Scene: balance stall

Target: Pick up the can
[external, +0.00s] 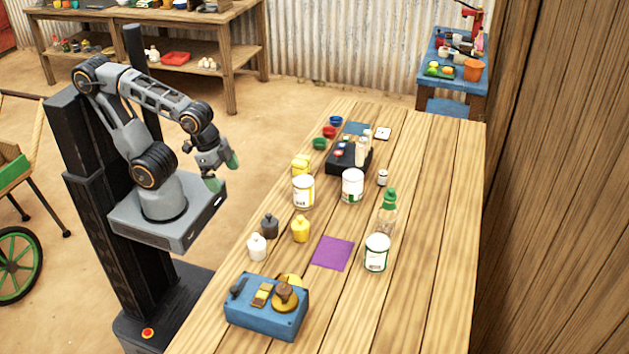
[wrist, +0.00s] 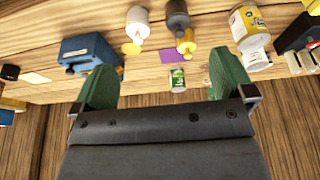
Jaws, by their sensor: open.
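Three white cans stand upright on the wooden table. One with a yellow label (external: 303,191) and another (external: 352,186) are near the middle; one with a green label (external: 376,252) is nearer, beside the purple mat (external: 332,253). In the wrist view the yellow-labelled can (wrist: 250,30) is at upper right. The green-labelled can (wrist: 178,82) shows farther off between the fingers. My gripper (external: 222,172) is open and empty, in the air left of the table and apart from every can. Its green fingers also show in the wrist view (wrist: 164,85).
A blue balance (external: 266,308) stands at the table's near end. White, black and yellow bottles (external: 300,229) stand near the left edge. A green-capped bottle (external: 388,209) is just behind the green-labelled can. A black box (external: 347,156) is farther back. The table's right side is clear.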

